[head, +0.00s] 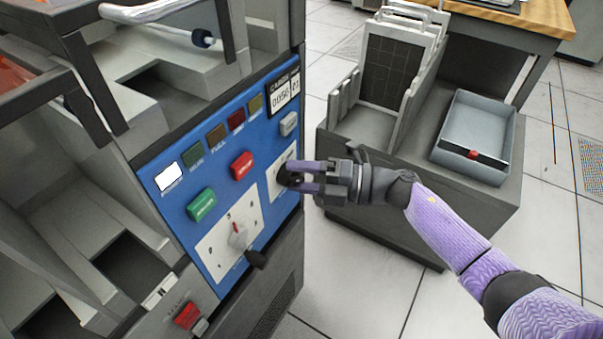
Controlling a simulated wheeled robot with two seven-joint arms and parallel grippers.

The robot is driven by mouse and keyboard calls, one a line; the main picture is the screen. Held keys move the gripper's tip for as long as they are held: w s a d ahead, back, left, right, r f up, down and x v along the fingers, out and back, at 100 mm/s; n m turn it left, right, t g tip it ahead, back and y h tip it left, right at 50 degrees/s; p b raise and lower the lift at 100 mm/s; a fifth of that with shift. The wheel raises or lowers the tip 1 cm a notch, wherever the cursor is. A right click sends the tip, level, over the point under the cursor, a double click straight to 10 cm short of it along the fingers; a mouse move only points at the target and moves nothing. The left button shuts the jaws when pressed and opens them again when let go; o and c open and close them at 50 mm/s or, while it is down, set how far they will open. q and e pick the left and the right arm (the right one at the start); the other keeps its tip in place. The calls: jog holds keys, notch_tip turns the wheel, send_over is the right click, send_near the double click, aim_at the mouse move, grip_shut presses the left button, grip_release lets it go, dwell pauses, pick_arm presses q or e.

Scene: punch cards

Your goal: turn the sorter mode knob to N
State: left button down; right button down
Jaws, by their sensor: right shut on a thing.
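The blue control panel (225,125) of the sorter faces me at a slant. A dark knob (284,176) sits on a small white plate (277,161) at the panel's right edge. My right gripper (291,178) comes in from the right and is shut on this dark knob, with its fingers lying across it. The fingers partly hide the knob and plate, so I cannot read the pointer or the letters. A larger white plate (218,248) to the lower left carries a dial (238,236) and a black handle (256,258). My left gripper is not in view.
A green button (201,204), a red button (242,165) and a grey button (289,124) are near the knobs. A counter (281,99) is above. A grey cart (480,190) with a card rack (390,70) and tray (474,128) stands behind my right arm.

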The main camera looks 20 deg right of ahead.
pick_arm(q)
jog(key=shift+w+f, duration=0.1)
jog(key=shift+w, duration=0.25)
pick_arm(e)
jog(key=shift+c, duration=1)
grip_release()
jog(key=shift+o, duration=0.6)
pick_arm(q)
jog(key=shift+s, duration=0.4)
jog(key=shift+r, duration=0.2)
pick_arm(e)
jog(key=shift+d, duration=0.1)
